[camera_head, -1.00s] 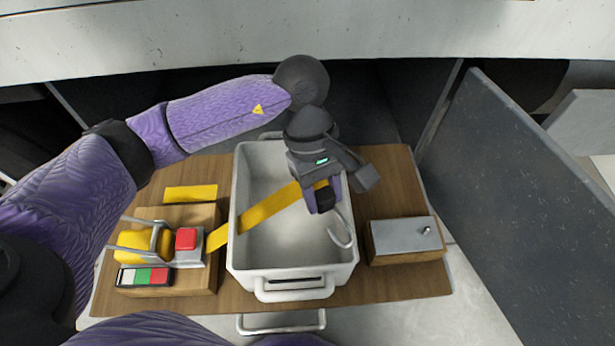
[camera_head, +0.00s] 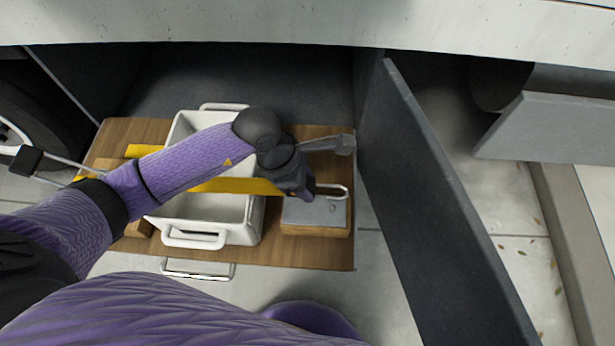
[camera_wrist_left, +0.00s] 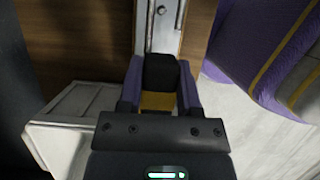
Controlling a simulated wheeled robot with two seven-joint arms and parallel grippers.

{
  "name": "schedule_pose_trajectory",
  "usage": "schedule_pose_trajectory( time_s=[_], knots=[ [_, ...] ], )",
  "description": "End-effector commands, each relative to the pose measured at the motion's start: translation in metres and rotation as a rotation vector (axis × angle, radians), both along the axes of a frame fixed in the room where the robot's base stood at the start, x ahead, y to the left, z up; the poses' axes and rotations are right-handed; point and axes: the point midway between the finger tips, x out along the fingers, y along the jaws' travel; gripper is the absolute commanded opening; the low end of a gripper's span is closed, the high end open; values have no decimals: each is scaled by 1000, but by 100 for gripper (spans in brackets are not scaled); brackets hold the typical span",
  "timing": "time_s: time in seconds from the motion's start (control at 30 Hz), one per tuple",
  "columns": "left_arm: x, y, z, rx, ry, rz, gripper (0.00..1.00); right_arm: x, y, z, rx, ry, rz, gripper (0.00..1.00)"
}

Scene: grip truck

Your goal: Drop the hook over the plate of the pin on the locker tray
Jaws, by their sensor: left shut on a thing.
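My left gripper (camera_head: 299,190) is shut on the black end piece (camera_wrist_left: 160,72) of a yellow strap. A silver hook (camera_head: 337,190) sticks out from it to the right, above or at the grey metal plate (camera_head: 305,213) on a wooden block (camera_head: 318,231). The small pin is hard to make out near the hook's tip in the head view; in the wrist view a small round pin head (camera_wrist_left: 160,11) shows at the top edge. Whether the hook touches the plate or pin I cannot tell. My right gripper is out of view.
The yellow strap (camera_head: 240,186) runs left across the white bin (camera_head: 212,233), partly behind my left arm. The wooden tray board (camera_head: 285,256) carries all this. A dark upright panel (camera_head: 425,205) stands close on the right.

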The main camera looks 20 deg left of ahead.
Motion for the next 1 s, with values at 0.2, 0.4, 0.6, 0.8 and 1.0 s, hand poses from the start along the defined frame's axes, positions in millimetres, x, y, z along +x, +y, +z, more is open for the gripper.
schedule_pose_trajectory(
  time_s=[0.2,0.4,0.6,0.8,1.0],
  knots=[
    [-1,0,-26,-1,4,-2,0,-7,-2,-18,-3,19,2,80],
    [-1,0,-45,-1,4,-2,0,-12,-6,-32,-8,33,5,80],
    [-1,0,-65,-1,5,-1,0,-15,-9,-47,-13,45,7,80],
    [0,0,-80,0,3,-2,0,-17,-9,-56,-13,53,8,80],
    [0,0,-82,0,0,-2,0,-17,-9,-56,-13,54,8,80]
  ],
)
